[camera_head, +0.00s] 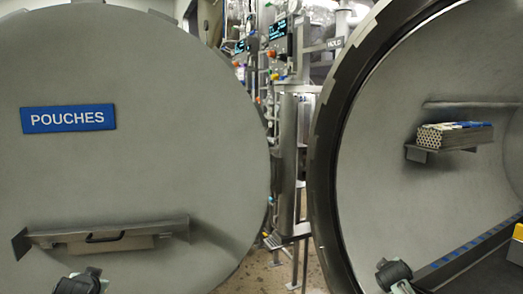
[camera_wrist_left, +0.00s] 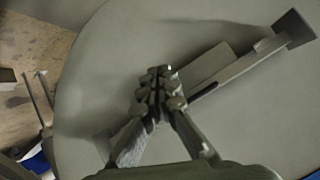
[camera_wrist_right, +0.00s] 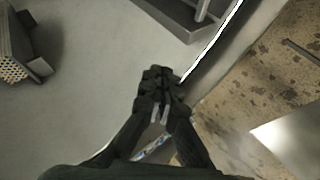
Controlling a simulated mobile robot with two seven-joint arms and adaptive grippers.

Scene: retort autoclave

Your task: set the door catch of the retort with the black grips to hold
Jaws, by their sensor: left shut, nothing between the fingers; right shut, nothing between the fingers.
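The open retort door (camera_head: 140,170) fills the left of the head view, with a blue POUCHES sign and a shelf carrying a black handle (camera_head: 104,238). The retort's dark rim (camera_head: 325,170) and open chamber are on the right. A small HOLD plate (camera_head: 335,43) shows beside the rim's top; I cannot make out a catch lever there. My left gripper (camera_head: 82,278) is shut and empty in front of the door, below the shelf; it also shows in the left wrist view (camera_wrist_left: 160,80). My right gripper (camera_head: 393,270) is shut and empty at the chamber mouth; the right wrist view shows it too (camera_wrist_right: 158,78).
A bundle of tubes (camera_head: 455,137) rests on a bracket inside the chamber. A yellow-edged box (camera_head: 516,252) is at the right edge. Pipes, valves and lit panels (camera_head: 278,28) stand behind the gap between door and rim. Speckled floor (camera_wrist_right: 265,90) shows below.

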